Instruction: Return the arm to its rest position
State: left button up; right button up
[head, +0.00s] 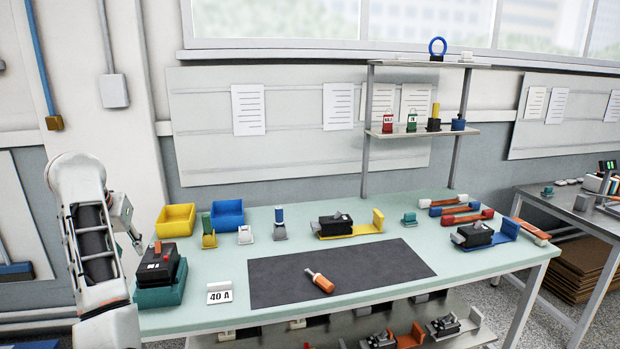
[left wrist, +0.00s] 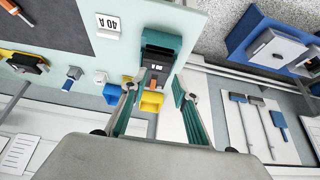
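My left arm rises at the left of the head view, and its gripper (head: 136,240) is beside and above the near-left table corner. In the left wrist view its two teal fingers (left wrist: 156,84) are spread apart with nothing held between them. A dark breaker (head: 157,265) with an orange toggle sits in a teal holder (head: 158,296) at the table's left end. The breaker also shows beyond the fingers in the left wrist view (left wrist: 159,57); whether the gripper touches it is not clear, but it appears apart. My right gripper is not in view.
A "40 A" card (head: 220,293) stands right of the holder. Yellow (head: 175,220) and blue (head: 228,213) bins stand behind. An orange-handled tool (head: 320,281) lies on the dark mat (head: 275,285). A shelf (head: 425,131) rises at the table's back. Floor shows at right.

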pick_arm(q)
jog(key=s+d+f+m+t, duration=0.1)
jog(key=s+d+f, duration=0.15)
jog(key=f, duration=0.75)
jog(key=s+d+f, duration=0.1)
jog(key=s+f, duration=0.2)
jog(key=f, duration=0.7)
jog(key=s+d+f+m+t, duration=0.1)
jog(key=s+d+f, duration=0.1)
jog(key=f, duration=0.9)
jog(key=s+d+f+m+t+h, duration=0.1)
jog(key=s+d+f, duration=0.2)
jog(key=s+d, duration=0.2)
jog(key=s+d+f+m+t+h, duration=0.1)
jog(key=s+d+f, duration=0.3)
jog(key=s, duration=0.8)
jog(key=s+d+f+m+h, duration=0.1)
jog(key=s+d+f, duration=0.3)
jog(key=s, duration=0.5)
jog(key=shift+d+f+m+t, duration=0.25)
jog(key=shift+d+m+t, duration=0.15)
jog(key=shift+d+m, duration=0.55)
